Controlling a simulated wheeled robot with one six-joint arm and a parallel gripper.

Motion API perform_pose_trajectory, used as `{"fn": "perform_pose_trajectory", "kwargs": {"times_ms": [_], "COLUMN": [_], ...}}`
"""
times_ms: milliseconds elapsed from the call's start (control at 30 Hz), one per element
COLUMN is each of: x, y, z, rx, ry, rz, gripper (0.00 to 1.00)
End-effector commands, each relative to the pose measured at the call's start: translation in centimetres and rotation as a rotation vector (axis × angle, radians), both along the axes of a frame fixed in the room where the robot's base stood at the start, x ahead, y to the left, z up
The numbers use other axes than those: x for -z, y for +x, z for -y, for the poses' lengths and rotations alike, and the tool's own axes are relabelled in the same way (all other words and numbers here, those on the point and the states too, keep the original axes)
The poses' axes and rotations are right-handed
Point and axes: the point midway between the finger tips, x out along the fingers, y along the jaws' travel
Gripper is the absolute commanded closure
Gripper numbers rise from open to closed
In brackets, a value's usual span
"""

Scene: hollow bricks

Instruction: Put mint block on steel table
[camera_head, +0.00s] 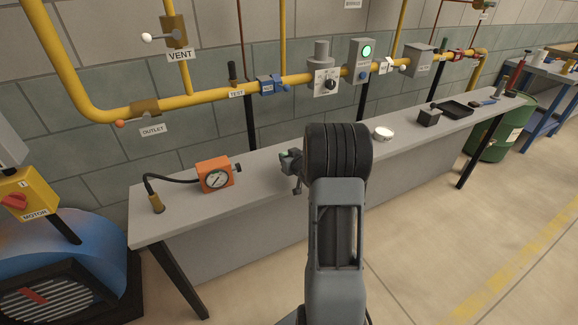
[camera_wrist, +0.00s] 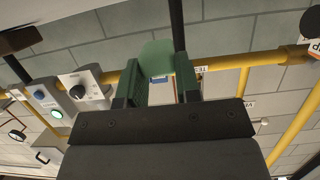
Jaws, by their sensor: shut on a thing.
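The steel table (camera_head: 260,177) is a long grey bench along the wall in the head view. My gripper (camera_head: 291,162) is mostly hidden behind my arm there, in front of or above the table's middle; the height gap is unclear. In the wrist view my gripper (camera_wrist: 160,85) has two dark green fingers, shut on a pale green block, the mint block (camera_wrist: 157,58). The block shows between the fingertips. The head view shows only a small greenish patch at the gripper, too small to tell apart.
An orange gauge (camera_head: 216,176) with a black hose stands on the table's left part. A white round item (camera_head: 383,134), a dark box (camera_head: 428,117) and a black tray (camera_head: 456,109) are to the right. Yellow pipes (camera_head: 205,103) with valves run along the wall above.

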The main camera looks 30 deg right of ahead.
Motion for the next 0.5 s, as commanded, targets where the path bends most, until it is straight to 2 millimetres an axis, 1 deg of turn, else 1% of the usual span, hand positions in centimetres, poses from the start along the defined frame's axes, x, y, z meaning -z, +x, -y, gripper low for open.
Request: {"fn": "perform_pose_trajectory", "kwargs": {"times_ms": [267, 500], "x": [1.1, 4.0], "y": [0.4, 0.4], "z": [0.7, 0.8], "rx": [0.000, 0.000], "ry": [0.000, 0.001], "rz": [-0.001, -0.002], "gripper": [0.91, 0.91]}}
